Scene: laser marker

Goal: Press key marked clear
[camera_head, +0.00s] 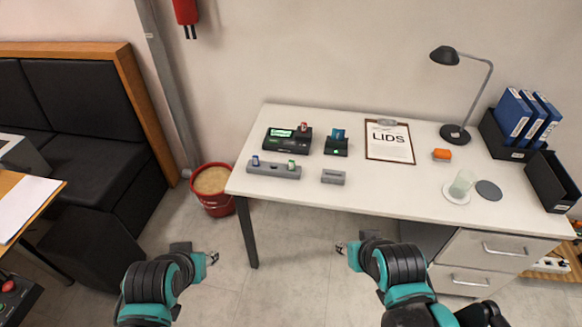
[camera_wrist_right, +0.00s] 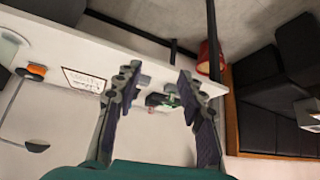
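A dark device (camera_head: 287,148) with a lit green display and dark keys sits at the table's back left. No key marking, including "clear", is readable. A red-topped object (camera_head: 303,128) stands at its back right. The device shows small, partly hidden between my right fingers in the right wrist view (camera_wrist_right: 157,99). My left gripper (camera_head: 211,257) is in front of the table, low and left of it, empty; it looks open. My right gripper (camera_head: 341,247) is before the table's front edge; the right wrist view shows its fingers apart and empty (camera_wrist_right: 160,88).
On the white table (camera_head: 300,193) are a grey strip (camera_head: 273,170), a small grey block (camera_head: 333,177), a black box with a green light (camera_head: 336,147), a clipboard (camera_head: 389,141), a lamp (camera_head: 453,133) and a glass (camera_head: 462,183). A red bucket (camera_head: 212,189) stands at left.

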